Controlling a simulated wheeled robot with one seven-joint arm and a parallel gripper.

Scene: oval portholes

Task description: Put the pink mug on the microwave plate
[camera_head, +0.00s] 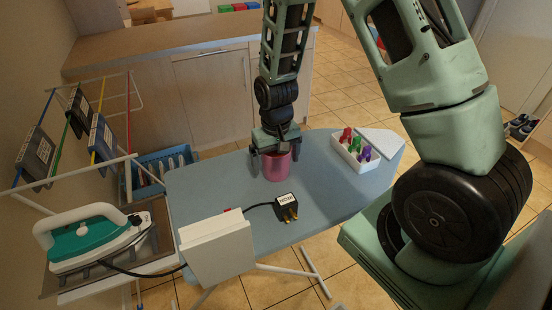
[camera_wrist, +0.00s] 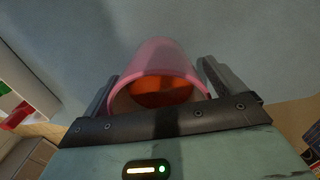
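The pink mug (camera_head: 277,168) stands upright on the blue ironing board. In the wrist view the mug (camera_wrist: 160,55) shows its open rim and an orange-brown inside. My gripper (camera_head: 275,152) is straight above the mug and points down. In the wrist view my gripper (camera_wrist: 159,72) is open, with one finger on each side of the mug. A small gap shows between the mug and the right finger; the left finger is very near the mug, and I cannot tell if it touches. I do not see a microwave plate in either view.
The ironing board (camera_head: 210,182) also bears a white tray with colored items (camera_head: 354,150) and a black plug (camera_head: 287,207) on a cord. A white box (camera_head: 217,248) is at its front edge. A green-white iron (camera_head: 92,238) rests at left. A wooden counter (camera_head: 190,44) stands behind.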

